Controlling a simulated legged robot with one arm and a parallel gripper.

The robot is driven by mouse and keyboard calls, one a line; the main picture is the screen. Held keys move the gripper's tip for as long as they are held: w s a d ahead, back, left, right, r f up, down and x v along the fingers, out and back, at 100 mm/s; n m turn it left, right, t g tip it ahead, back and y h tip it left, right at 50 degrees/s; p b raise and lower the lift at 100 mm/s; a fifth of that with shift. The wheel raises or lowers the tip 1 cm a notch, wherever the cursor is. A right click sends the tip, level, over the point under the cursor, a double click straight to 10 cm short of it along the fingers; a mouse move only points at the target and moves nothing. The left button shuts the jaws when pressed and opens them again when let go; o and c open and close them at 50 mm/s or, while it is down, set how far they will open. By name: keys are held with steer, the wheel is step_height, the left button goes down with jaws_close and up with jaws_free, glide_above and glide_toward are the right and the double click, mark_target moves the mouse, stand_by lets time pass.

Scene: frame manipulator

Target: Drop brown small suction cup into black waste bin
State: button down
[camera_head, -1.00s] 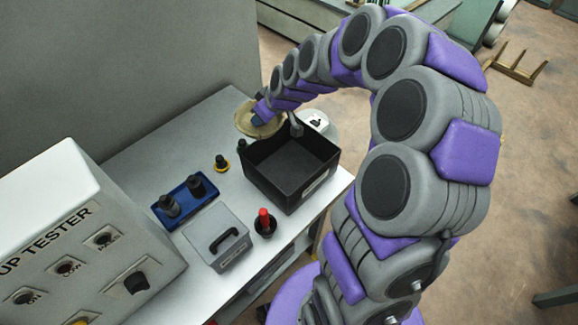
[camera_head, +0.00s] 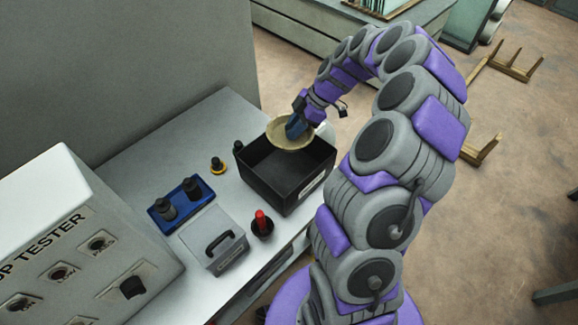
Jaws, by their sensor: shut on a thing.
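The brown suction cup (camera_head: 283,139) is a shallow tan disc in my gripper (camera_head: 297,126). My gripper's blue fingers are shut on it, and it is tilted slightly. It hangs over the far part of the black waste bin (camera_head: 270,184), above its opening. The bin is an open square box on the table, with a pale label on its near right side. The cup hides part of the bin's far rim. Whether the cup touches the rim is hard to tell.
The tester (camera_head: 75,250) fills the left front. The table's back left is clear.

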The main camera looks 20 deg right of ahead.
steer(key=f, duration=0.1)
steer(key=a+f, duration=0.1)
steer(key=f, duration=0.1)
steer(key=shift+f+p, duration=0.3)
steer(key=shift+p, duration=0.1)
steer(key=shift+d+f, duration=0.15)
steer(key=shift+f, duration=0.25)
steer(key=shift+d, duration=0.2)
steer(key=c, duration=1.3)
jaws_free()
steer(key=o, duration=0.5)
steer(key=shift+a, duration=0.2)
steer(key=shift+c, duration=0.2)
steer(key=p+v, duration=0.1)
steer(key=v, duration=1.6)
steer(key=shift+d, duration=0.15)
steer(key=shift+r, duration=0.1)
